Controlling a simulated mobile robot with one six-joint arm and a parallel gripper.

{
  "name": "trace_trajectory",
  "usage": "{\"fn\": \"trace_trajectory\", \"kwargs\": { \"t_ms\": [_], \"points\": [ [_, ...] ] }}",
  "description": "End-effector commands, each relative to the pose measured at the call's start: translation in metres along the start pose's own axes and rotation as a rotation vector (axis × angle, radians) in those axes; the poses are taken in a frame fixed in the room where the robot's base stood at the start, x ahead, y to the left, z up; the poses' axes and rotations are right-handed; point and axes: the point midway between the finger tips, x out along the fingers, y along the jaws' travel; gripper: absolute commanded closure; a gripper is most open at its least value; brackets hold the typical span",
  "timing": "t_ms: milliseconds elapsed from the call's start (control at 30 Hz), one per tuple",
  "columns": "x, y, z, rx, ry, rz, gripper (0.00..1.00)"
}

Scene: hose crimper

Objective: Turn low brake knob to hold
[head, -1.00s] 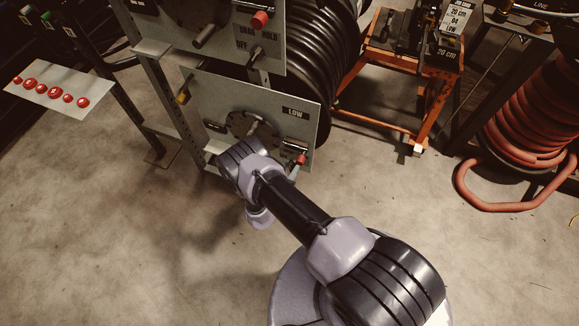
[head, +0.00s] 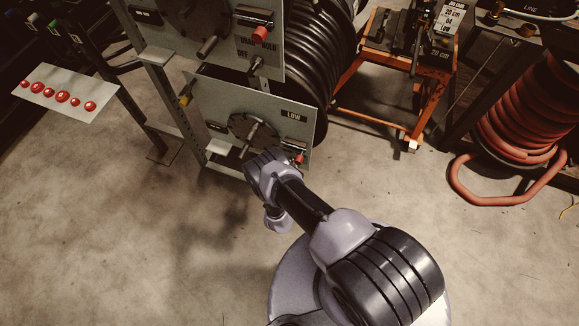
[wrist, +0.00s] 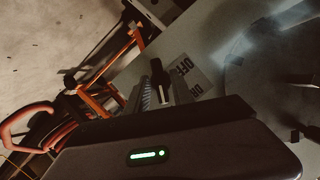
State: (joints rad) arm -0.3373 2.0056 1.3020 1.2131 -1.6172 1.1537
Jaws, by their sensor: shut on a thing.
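The LOW panel (head: 215,105) stands upright in the middle of the head view. The low brake knob (wrist: 157,72) is a small black knob in the wrist view, between the finger ends of my gripper (wrist: 162,92). My gripper is shut on it. I cannot read the knob's setting. In the head view my wrist hides the gripper, the low brake knob and its label.
A red knob (head: 299,159) sits on the LOW panel close to my wrist. The hub (head: 252,128) with its rod is left of it. The upper panel (head: 205,65) overhangs with its own knobs. An orange stand (head: 428,110) and hose coil (head: 520,120) are right. Floor in front is clear.

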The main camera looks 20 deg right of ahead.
Motion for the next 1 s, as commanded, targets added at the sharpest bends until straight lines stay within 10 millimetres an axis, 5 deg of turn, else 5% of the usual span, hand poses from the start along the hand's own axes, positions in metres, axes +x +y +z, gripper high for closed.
{"fn": "trace_trajectory", "kwargs": {
  "t_ms": [533,567,1000],
  "points": [
    [0.000,0.001,0.000,0.019,0.000,-0.007,1.00],
    [0.000,0.001,0.000,0.019,0.000,-0.007,0.66],
    [-0.014,-0.002,-0.001,0.016,-0.003,-0.009,0.65]
  ]
}}
